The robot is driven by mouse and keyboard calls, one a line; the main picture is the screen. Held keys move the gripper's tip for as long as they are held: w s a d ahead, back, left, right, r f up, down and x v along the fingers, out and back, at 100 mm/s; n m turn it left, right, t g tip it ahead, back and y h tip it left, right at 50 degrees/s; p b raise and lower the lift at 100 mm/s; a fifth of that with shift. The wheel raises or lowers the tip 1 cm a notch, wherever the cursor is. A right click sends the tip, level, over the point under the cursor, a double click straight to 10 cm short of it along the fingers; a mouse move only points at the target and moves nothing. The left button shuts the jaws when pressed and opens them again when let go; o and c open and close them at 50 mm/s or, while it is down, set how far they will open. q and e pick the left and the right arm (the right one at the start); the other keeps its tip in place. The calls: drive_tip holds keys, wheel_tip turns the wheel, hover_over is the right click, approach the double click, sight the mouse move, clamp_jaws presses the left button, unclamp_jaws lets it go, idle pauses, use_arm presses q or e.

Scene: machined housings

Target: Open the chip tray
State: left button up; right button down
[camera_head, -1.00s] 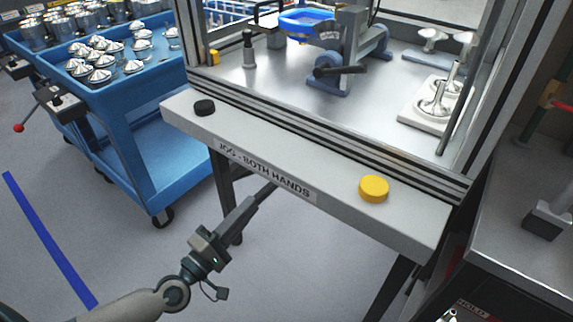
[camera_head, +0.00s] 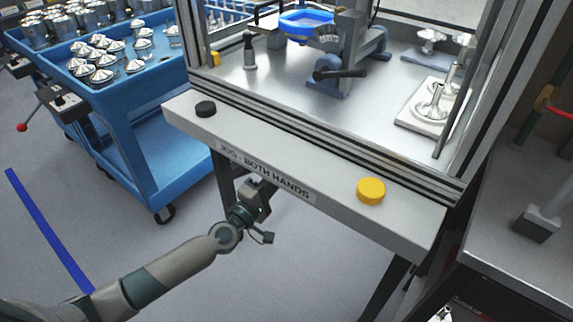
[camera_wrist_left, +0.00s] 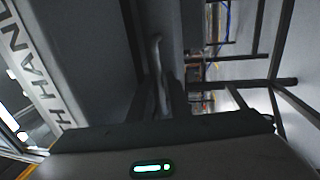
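My left gripper (camera_head: 257,196) reaches in from the left in the head view. Its fingers are hidden under the front ledge (camera_head: 330,194) marked "JOG - BOTH HANDS". In the left wrist view the dark gripper body fills the bottom, and I cannot make out its fingers clearly. A pale, curved, bar-like piece (camera_wrist_left: 160,75) stands just ahead of it, beside a dark grey flat surface (camera_wrist_left: 90,55). I cannot tell whether these belong to the chip tray or whether the gripper touches them. No chip tray is clearly visible in the head view. My right gripper is not in view.
A black button (camera_head: 205,109) and a yellow button (camera_head: 371,191) sit on the ledge. A blue cart (camera_head: 150,130) with metal parts stands left of the machine. A grey bench (camera_head: 515,230) is at the right. Table legs frame the space under the ledge; the floor ahead is clear.

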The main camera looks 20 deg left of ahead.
use_arm(q)
drive_tip(key=shift+w+d, duration=0.15)
drive_tip(key=shift+w, duration=0.3)
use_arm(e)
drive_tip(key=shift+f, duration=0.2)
use_arm(q)
drive_tip(key=shift+r, duration=0.1)
clamp_jaws()
